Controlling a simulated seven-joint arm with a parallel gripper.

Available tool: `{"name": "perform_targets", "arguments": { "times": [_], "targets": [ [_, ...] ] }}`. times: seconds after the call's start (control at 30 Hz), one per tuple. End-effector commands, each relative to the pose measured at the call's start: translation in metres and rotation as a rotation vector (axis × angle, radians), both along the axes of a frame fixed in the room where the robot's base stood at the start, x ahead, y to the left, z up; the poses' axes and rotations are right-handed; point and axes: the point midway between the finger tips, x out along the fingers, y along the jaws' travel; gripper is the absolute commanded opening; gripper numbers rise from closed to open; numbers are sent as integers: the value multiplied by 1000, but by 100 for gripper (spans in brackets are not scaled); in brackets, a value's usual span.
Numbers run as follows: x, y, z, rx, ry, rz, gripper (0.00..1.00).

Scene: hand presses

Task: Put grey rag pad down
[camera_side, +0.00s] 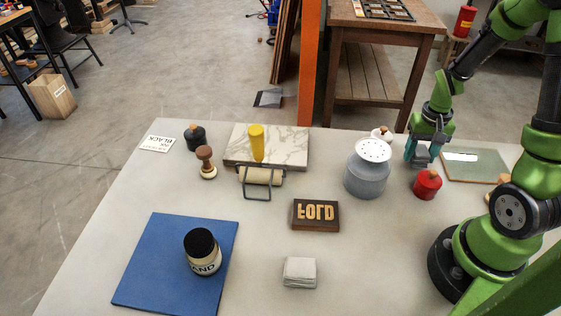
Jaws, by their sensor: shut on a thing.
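My gripper (421,160) is at the right of the table, pointing down, with teal fingers. It is shut on a small greyish thing, which I take to be the grey rag pad (421,153). The fingers hide most of it, so its shape is not clear. It is behind the red pad with the wooden knob (427,185) and to the right of the grey canister with a perforated white top (367,172). I cannot tell its exact height above the table.
A whitish knobbed pad (381,133) stands behind the canister.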

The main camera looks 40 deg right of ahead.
Motion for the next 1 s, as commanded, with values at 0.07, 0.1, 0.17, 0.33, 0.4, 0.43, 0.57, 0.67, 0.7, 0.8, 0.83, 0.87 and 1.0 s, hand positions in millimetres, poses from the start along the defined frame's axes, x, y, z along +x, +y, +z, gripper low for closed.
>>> {"name": "perform_targets", "arguments": {
  "times": [0.07, 0.1, 0.17, 0.33, 0.4, 0.43, 0.57, 0.67, 0.7, 0.8, 0.83, 0.87, 1.0],
  "targets": [
    [-1, 0, -11, 1, 3, -2, 23],
    [-1, 0, -14, 1, 2, -2, 23],
    [0, 0, -16, 0, 0, -2, 23],
    [0, 0, -16, -1, -2, -2, 23],
    [0, 0, -16, 0, -1, -2, 23],
    [0, 0, -17, -1, -1, -2, 23],
    [0, 0, -19, 0, -1, -2, 59],
    [0, 0, -19, 0, -1, -2, 74],
    [0, 0, -19, 0, -1, -2, 78],
    [0, 0, -19, 0, -1, -2, 78],
    [0, 0, -19, 0, -1, -2, 78],
    [0, 0, -19, 0, -1, -2, 78],
    [0, 0, -17, -1, -2, -2, 78]
  ]
}}
